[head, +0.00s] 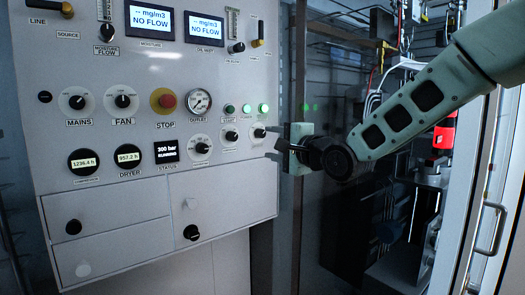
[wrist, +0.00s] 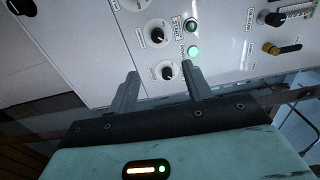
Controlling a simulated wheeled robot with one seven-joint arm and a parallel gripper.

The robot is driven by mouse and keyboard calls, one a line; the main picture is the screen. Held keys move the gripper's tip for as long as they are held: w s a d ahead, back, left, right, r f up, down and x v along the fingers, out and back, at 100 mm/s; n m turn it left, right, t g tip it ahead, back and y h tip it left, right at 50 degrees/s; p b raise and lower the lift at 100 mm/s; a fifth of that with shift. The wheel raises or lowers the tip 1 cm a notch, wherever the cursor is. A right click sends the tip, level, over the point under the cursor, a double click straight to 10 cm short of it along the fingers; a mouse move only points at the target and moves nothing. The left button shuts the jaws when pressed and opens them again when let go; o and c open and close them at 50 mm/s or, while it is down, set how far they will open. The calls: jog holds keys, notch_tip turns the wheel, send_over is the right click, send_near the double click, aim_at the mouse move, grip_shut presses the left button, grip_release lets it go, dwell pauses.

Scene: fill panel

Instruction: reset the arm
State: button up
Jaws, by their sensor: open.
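My gripper (head: 277,144) is at the right edge of the white control panel (head: 255,185), fingers toward the panel face. In the wrist view its two grey fingers (wrist: 160,70) are spread apart with nothing held. In the head view the panel's rightmost small knob (head: 258,132) is close to the fingers. My pale green arm comes in from the upper right.
The panel carries several knobs, a red stop button (head: 163,99), a pressure gauge (head: 199,101) and lit green buttons (head: 264,109). Two screens (head: 152,25) read NO FLOW. Right of the panel are a dark glass pane and a door frame with a handle (head: 490,230).

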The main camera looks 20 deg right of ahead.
jog(key=s+a+f+n+g+h, duration=0.1)
jog(key=s+a+f+n+g, duration=0.85)
jog(key=f, duration=0.65)
jog(key=s+f+n+g+h, duration=0.1)
jog(key=s+n, duration=0.3)
jog(key=s, duration=0.5)
jog(key=s+a+f+n+g+h, duration=0.1)
jog(key=s+f+n+g, duration=0.3)
jog(key=s, duration=0.5)
jog(key=s+a+f+n+g+h, duration=0.1)
jog(key=s+f+n+g+h, duration=0.1)
jog(key=s+n, duration=0.3)
jog(key=s+f, duration=0.1)
jog(key=s, duration=0.3)
jog(key=shift+s+a+g, duration=0.2)
jog(key=shift+s+g, duration=0.15)
jog(key=shift+d, duration=0.25)
